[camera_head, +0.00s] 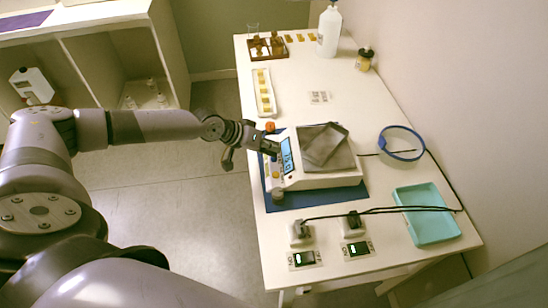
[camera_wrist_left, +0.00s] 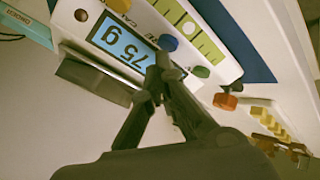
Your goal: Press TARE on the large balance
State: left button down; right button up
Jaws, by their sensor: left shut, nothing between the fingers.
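The large balance (camera_head: 320,178) stands on a blue mat (camera_head: 330,198) on the white table, with a grey metal plate tilted on top. Its lit blue display (camera_head: 287,155) faces left; in the left wrist view the display (camera_wrist_left: 122,45) shows digits ending in g. My right gripper is out of view.
A teal tray (camera_head: 428,235), a blue ring (camera_head: 402,158) and plugs with cables (camera_head: 352,222) lie at the right and front. An orange-topped item (camera_head: 270,127) stands close by the gripper. A white tray with yellow pieces (camera_head: 257,92) and a white bottle (camera_head: 329,32) are farther back.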

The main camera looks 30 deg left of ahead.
pick_arm(q)
jog(key=shift+f+b, duration=0.3)
jog(key=shift+f, duration=0.15)
dwell(0.4)
jog(key=shift+r, duration=0.1)
jog(key=shift+r+p, duration=0.75)
jog(key=shift+p, duration=0.1)
notch_tip(320, 180, up, 5)
jog(key=p, duration=0.4)
jog(key=shift+p, duration=0.4)
dwell(0.5)
